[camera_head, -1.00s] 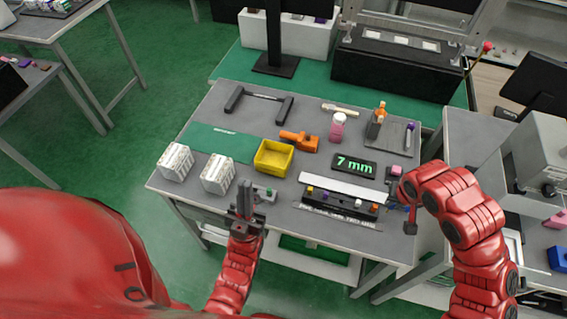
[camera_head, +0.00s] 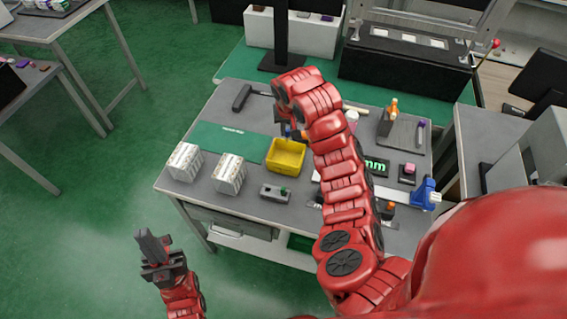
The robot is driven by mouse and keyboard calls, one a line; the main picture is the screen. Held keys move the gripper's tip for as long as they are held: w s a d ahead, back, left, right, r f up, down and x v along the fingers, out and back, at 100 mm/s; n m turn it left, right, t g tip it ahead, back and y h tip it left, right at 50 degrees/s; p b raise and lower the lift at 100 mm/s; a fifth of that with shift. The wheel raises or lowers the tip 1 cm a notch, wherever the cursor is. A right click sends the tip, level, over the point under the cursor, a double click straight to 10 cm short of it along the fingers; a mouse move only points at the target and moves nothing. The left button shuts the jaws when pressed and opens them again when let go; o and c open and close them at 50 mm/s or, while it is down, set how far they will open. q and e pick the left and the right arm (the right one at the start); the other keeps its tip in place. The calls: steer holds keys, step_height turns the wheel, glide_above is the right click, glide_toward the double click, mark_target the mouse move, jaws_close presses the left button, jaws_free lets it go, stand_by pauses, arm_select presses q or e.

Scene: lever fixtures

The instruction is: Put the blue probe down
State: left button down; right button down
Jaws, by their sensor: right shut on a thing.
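My right arm reaches up the middle of the view, and its gripper (camera_head: 290,128) is over the far edge of the yellow bin (camera_head: 287,158). It is shut on a small blue thing (camera_head: 296,135), which looks like the blue probe. Most of that thing is hidden by the gripper and arm, and I cannot tell whether it touches the bin or table. My left gripper (camera_head: 152,244) is empty, low on the left, in front of the table. Its fingers look close together, but I cannot tell whether they are fully shut.
Two white boxes (camera_head: 228,173) stand left of the bin, by a green mat (camera_head: 222,141). A blue device (camera_head: 424,195) stands at the right edge. My right arm hides much of the black display (camera_head: 376,168) and fixture.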

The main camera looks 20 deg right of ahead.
mark_target(287, 137)
steer(key=x, duration=0.1)
steer(key=b+x, duration=0.1)
steer(key=x, duration=0.1)
steer(key=s+b+x, duration=0.1)
steer(key=x, duration=0.1)
steer(key=shift+a+f, duration=0.2)
steer(key=shift+f, duration=0.4)
step_height(287, 137, down, 4)
steer(key=shift+f+p, duration=0.1)
steer(key=shift+p, duration=0.75)
steer(key=shift+w, duration=0.1)
steer(key=shift+f, duration=0.2)
steer(key=c, duration=0.8)
jaws_free()
steer(key=shift+c, duration=0.2)
